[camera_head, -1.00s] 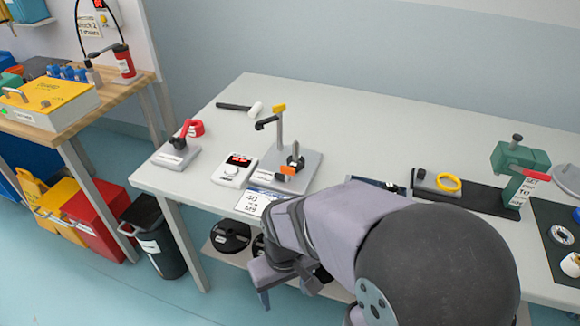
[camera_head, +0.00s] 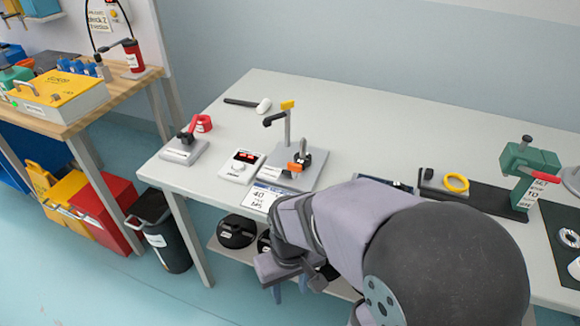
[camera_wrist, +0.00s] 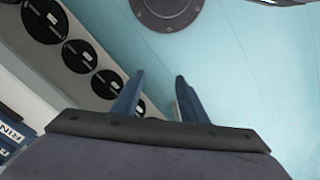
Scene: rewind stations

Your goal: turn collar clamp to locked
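No part in view is labelled legibly as the collar clamp. A grey stand (camera_head: 322,172) near the front left of the table carries a post with a black side arm and yellow top. My gripper (camera_head: 289,286) hangs low in front of the table edge, below and in front of the stand. In the wrist view my gripper (camera_wrist: 158,78) has two blue fingers apart with nothing between them, over floor.
A white box with a red display (camera_head: 241,166) and a red-handled device (camera_head: 184,150) stand left of the stand. A mallet (camera_head: 262,106) lies behind. A label card (camera_head: 264,197) is at the front edge. Black reels (camera_head: 236,231) sit on the lower shelf. The table's back middle is clear.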

